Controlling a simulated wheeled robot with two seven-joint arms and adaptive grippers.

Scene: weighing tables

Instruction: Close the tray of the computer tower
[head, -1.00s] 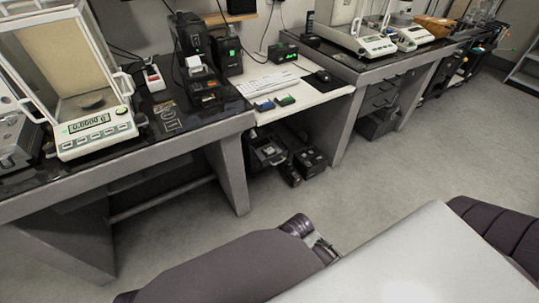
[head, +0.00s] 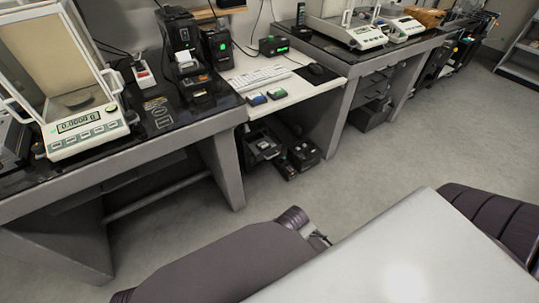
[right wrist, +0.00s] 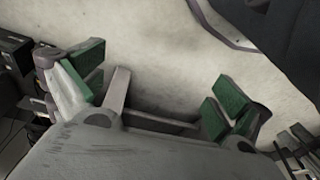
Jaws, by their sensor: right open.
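A tall black computer tower (head: 177,32) stands upright at the back of the left table. A second, smaller black tower (head: 215,48) with a green light stands to its right. I cannot make out a tray on either; a black device with white paper (head: 190,72) stands in front and hides part of the first one. My right gripper (right wrist: 160,80) is open in the right wrist view, its green-padded fingers spread apart with nothing between them. The pale floor is behind it, and neither tower can be identified there.
A balance with a glass case (head: 85,145) stands on the left table (head: 175,137). A keyboard (head: 258,77) and mouse are on the lower white desk (head: 290,92). Black devices (head: 300,155) sit underneath. Open floor (head: 400,160) lies between me and the tables.

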